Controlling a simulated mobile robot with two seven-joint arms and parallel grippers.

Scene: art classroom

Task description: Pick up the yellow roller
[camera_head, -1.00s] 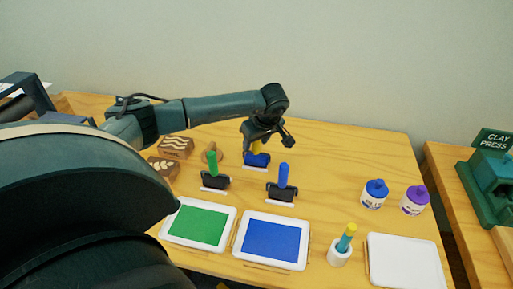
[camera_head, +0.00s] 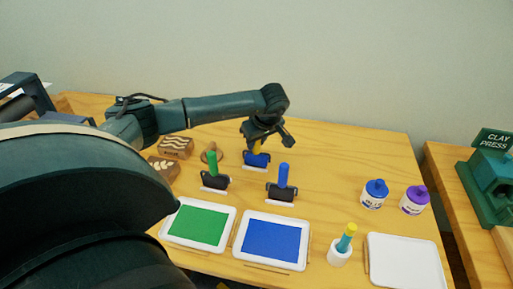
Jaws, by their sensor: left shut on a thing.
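The yellow roller (camera_head: 257,160) stands at the back middle of the table, with a yellow handle and a blue lower part. My left gripper (camera_head: 258,143) is above it, pointing down, shut on the yellow handle. The fingers hide most of the handle. The roller's lower part is at or very near its small white rest; I cannot tell whether it touches. My right gripper is not in view.
A green-handled roller (camera_head: 214,179) and a blue-handled roller (camera_head: 281,191) stand in front. Green (camera_head: 198,223) and blue (camera_head: 270,241) trays lie nearer. Printing blocks (camera_head: 175,148) are at left. Bottles (camera_head: 375,194), a cup (camera_head: 339,253) and a white tray (camera_head: 406,261) are at right.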

